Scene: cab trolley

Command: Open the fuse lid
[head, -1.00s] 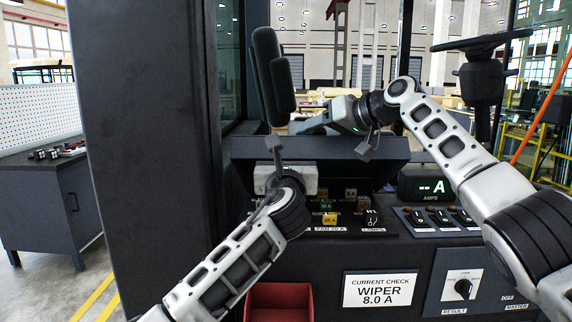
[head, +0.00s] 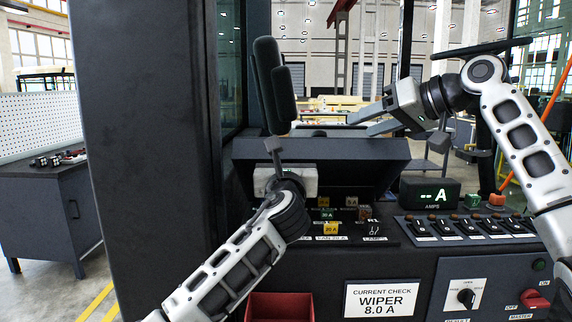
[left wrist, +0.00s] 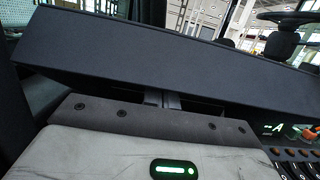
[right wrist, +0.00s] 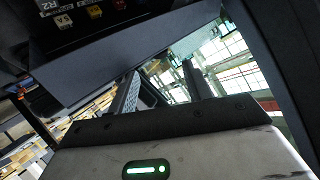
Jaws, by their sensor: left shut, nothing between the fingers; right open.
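The fuse lid (head: 345,150) is a wide dark panel, raised and tilted above the fuse bay, with coloured fuses (head: 331,228) showing below it. In the left wrist view the lid (left wrist: 150,55) spans the frame ahead of my left gripper. My left gripper (head: 276,148) is shut and empty at the lid's left part; its fingertips (left wrist: 162,98) go out of sight at the lid's lower edge, and contact is unclear. My right gripper (head: 357,125) is open and empty by the lid's upper right edge. In the right wrist view the lid (right wrist: 150,65) lies close to its fingers.
A dark upright pillar (head: 150,150) stands left of the console. The amps display (head: 430,192) and a row of switches (head: 470,227) sit right of the fuse bay. A red bin (head: 278,307) is below. A steering wheel (head: 478,48) is at the upper right.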

